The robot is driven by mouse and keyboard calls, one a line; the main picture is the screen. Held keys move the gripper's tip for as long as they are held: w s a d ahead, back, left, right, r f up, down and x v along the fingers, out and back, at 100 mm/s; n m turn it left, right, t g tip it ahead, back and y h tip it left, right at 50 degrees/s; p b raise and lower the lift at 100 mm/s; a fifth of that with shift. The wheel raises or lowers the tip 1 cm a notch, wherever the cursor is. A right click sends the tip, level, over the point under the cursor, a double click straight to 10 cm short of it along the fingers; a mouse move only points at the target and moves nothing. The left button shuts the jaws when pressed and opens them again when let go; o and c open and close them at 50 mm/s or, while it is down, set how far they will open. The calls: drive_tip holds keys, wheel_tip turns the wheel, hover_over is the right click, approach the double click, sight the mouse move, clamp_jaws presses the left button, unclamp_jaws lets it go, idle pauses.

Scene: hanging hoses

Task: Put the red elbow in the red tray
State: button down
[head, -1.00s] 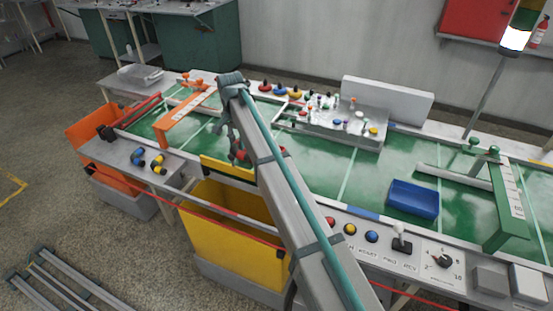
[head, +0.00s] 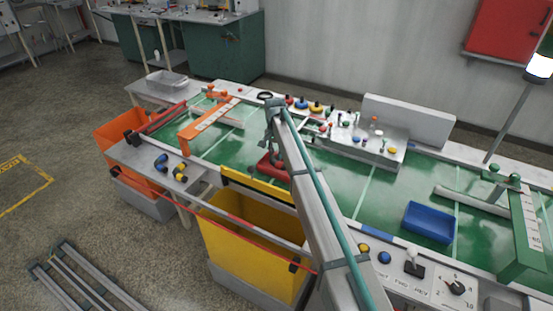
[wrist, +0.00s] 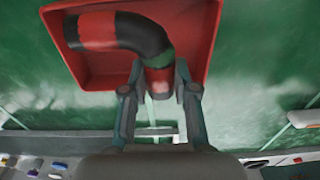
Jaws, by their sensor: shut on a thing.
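The red elbow (wrist: 143,33) is a bent black pipe with red bands. In the wrist view my gripper (wrist: 160,76) is shut on its near, red-banded end. The curved part lies across the inside of the red tray (wrist: 92,72) in that view. I cannot tell whether the elbow touches the tray floor or hangs just above it. In the head view the red tray (head: 268,168) sits on the green belt, partly hidden by my arm. My gripper (head: 270,138) is above it there, and the elbow cannot be made out.
A yellow bin (head: 238,235) stands in front of the belt. A blue tray (head: 430,222) lies to the right on the belt. An orange gate (head: 205,120) spans the belt at left. A grey rack of small coloured parts (head: 365,145) stands behind.

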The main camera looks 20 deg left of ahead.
sight(276, 159)
drive_tip(key=shift+w+f, duration=0.25)
drive_tip(key=shift+w+f+p, duration=0.1)
drive_tip(key=shift+f+p, duration=0.7)
drive_tip(key=shift+f, duration=0.95)
drive_tip(key=shift+f, duration=0.15)
drive_tip(key=c, duration=0.9)
unclamp_jaws()
wheel_tip(276, 159, up, 12)
drive_tip(key=b, duration=0.3)
drive_tip(key=shift+r, duration=0.2)
